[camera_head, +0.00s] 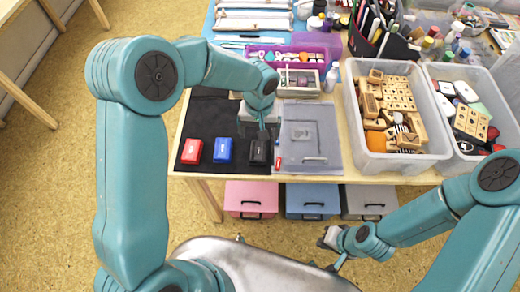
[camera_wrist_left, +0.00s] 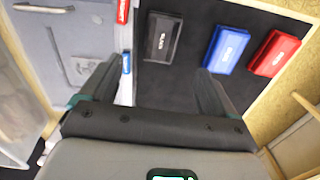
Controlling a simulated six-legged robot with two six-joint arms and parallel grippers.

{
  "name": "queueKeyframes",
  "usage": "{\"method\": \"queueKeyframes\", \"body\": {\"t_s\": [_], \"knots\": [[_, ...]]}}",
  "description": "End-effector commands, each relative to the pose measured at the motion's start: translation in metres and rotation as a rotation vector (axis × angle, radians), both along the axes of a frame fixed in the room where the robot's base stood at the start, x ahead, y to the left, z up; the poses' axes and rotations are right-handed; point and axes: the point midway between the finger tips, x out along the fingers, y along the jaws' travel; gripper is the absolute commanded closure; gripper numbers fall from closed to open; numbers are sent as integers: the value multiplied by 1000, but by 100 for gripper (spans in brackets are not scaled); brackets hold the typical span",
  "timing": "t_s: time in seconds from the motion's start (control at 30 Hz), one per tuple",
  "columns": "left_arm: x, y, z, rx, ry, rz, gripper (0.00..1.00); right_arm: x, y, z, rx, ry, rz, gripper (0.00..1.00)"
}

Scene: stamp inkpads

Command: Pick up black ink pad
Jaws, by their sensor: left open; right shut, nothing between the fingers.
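The black ink pad (camera_head: 259,152) lies on a black mat (camera_head: 205,112) near the table's front edge, right of a blue ink pad (camera_head: 223,150) and a red ink pad (camera_head: 192,151). In the left wrist view the black ink pad (camera_wrist_left: 163,38) lies beyond my fingertips, roughly in line with the gap between them. My left gripper (camera_wrist_left: 155,75) is open and empty; in the head view it is above the mat, just behind the black pad, partly hidden by my wrist. My right gripper (camera_head: 328,239) is shut and empty, low in front of the table.
A grey flat case (camera_head: 312,125) lies right of the mat. A clear bin (camera_head: 430,159) of wooden stamps and a second bin (camera_head: 502,95) stand further right. A purple tray (camera_head: 262,62) and a bottle (camera_head: 331,78) stand behind. Coloured drawers (camera_head: 250,193) are under the table.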

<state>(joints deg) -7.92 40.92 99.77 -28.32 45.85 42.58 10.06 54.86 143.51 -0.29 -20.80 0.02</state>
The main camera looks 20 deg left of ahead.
Motion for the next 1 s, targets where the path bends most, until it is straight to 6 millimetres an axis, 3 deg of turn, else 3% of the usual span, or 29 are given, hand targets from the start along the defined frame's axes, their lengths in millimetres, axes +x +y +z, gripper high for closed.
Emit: {"method": "queueKeyframes", "body": {"t_s": [0.1,0.37,0.6,0.9,0.93,1.0], "knots": [[-2,-1,-23,0,4,-2,11,0,0,3,0,0,-1,100],[-1,-2,-46,-1,3,-4,11,0,0,7,0,0,0,100],[-2,-2,-83,0,2,-3,11,0,0,17,0,0,0,100],[-1,-2,-92,-1,0,-3,11,0,0,17,0,0,0,100],[-1,-2,-92,-1,0,-3,14,0,0,17,0,0,0,100],[-1,-2,-92,-1,0,-3,37,0,0,17,0,0,0,100]]}}
